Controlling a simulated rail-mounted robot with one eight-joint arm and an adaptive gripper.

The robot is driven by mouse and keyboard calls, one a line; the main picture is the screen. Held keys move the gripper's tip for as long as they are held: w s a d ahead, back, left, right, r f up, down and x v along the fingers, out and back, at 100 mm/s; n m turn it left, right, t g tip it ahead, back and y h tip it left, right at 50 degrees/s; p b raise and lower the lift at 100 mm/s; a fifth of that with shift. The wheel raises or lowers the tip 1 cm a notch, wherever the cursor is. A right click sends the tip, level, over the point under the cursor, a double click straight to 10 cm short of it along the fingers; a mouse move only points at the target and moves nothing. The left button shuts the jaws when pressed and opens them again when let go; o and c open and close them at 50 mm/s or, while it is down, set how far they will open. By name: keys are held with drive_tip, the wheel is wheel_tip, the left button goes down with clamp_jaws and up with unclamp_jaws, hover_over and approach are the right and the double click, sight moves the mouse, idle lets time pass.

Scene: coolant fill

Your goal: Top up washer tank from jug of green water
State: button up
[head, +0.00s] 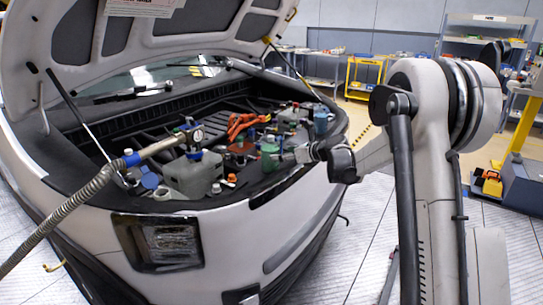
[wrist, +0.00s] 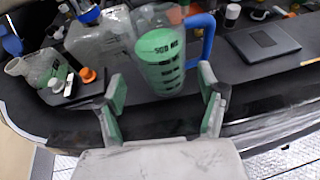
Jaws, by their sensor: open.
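A clear measuring jug (wrist: 160,52) with black volume marks, green contents and a blue handle (wrist: 200,38) stands upright just ahead of my gripper (wrist: 162,95). My gripper is open, its green-padded fingers at either side of the jug's near face in the wrist view. In the head view, the green jug (head: 269,158) is left of my gripper (head: 285,157). A large translucent tank (wrist: 98,40) with a blue fitting is left of the jug; in the head view the tank (head: 192,176) carries a gauge. I cannot tell which container is the washer tank.
An orange cap (wrist: 87,75) and a small clear vessel (wrist: 45,68) lie left of the jug. A dark flat tablet-like panel (wrist: 262,42) is on the right. A ribbed hose (head: 75,212) crosses the car's front left. The raised hood (head: 150,35) overhangs the bay.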

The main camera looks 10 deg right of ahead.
sight(270, 153)
drive_tip(key=shift+r+b+x, duration=0.1)
drive_tip(key=shift+b+x, duration=0.05)
drive_tip(key=shift+x, duration=1.75)
drive_tip(key=shift+r+b+x, duration=0.15)
drive_tip(key=shift+x, duration=1.75)
drive_tip(key=shift+w, duration=0.15)
drive_tip(key=shift+c, duration=0.3)
drive_tip(key=c, duration=1.3)
